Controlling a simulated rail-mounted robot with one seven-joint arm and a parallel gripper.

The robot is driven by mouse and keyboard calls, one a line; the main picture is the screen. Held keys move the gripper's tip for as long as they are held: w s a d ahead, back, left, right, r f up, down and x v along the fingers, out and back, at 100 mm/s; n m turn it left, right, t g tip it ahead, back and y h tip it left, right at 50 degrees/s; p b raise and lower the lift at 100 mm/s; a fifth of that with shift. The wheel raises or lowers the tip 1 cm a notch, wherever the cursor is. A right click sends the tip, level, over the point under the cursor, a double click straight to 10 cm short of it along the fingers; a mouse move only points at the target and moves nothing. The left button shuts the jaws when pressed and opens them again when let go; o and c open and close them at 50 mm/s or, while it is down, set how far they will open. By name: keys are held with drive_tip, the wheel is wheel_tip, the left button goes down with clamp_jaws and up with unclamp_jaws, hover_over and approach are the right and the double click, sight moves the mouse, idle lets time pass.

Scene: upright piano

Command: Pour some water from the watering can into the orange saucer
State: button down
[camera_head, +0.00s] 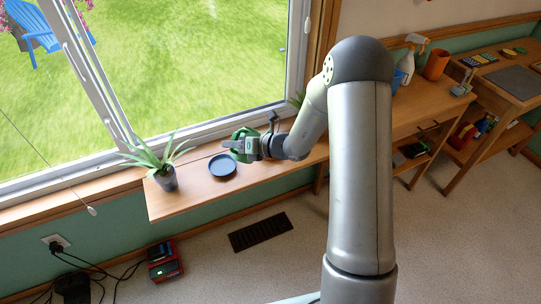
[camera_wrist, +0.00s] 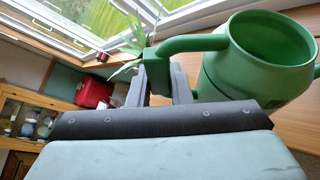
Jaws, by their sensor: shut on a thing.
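A green watering can (camera_wrist: 260,60) fills the right of the wrist view, its wide mouth facing the camera. My gripper (camera_wrist: 165,75) is shut on its green handle. In the head view the can (camera_head: 241,133) is mostly hidden behind my gripper (camera_head: 240,147), above the wooden window shelf. No spout or water can be made out, and I cannot tell how far the can is tilted. No orange saucer can be made out; a dark blue saucer (camera_head: 222,165) lies on the shelf just left of and below my gripper.
The window (camera_head: 200,70) is close behind the shelf (camera_head: 190,200). A spray bottle (camera_head: 407,62) and an orange pot (camera_head: 436,64) stand on the right-hand table. My arm hides part of the shelf.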

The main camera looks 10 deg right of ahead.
drive_tip(key=shift+s+a+f+n+h+b, duration=0.15)
drive_tip(key=shift+a+f+n+b, duration=0.1)
drive_tip(key=shift+f+b, duration=0.4)
drive_tip(key=shift+s+a+f+n+h+b, duration=0.1)
drive_tip(key=shift+s+f+n+b, duration=0.1)
drive_tip(key=shift+f+b, duration=0.45)
drive_tip(key=shift+s+a+f+n+h+b, duration=0.2)
drive_tip(key=shift+f+b, duration=0.25)
drive_tip(key=shift+b, duration=0.4)
wheel_tip(320, 180, down, 9)
drive_tip(key=n+h+b, duration=0.1)
drive_tip(key=b, duration=0.6)
drive_tip(key=n+t+b, duration=0.1)
drive_tip(key=n+b, duration=0.1)
drive_tip(key=b, duration=0.5)
drive_tip(key=shift+s+a+t+h+b, duration=0.1)
drive_tip(key=shift+a+t+h+b, duration=0.05)
drive_tip(key=shift+t+h+b, duration=0.2)
drive_tip(key=f+b, duration=0.1)
drive_tip(key=b, duration=0.1)
drive_tip(key=f+n+b, duration=0.1)
drive_tip(key=b, duration=0.2)
drive_tip(key=shift+d+f+t+h, duration=0.2)
drive_tip(key=shift+f+t+h, duration=0.05)
drive_tip(key=shift+h, duration=0.05)
drive_tip(key=shift+r, duration=0.15)
drive_tip(key=s+a+r, duration=0.3)
drive_tip(key=r, duration=0.2)
drive_tip(key=shift+a+p, duration=0.35)
drive_tip(key=shift+p, duration=0.1)
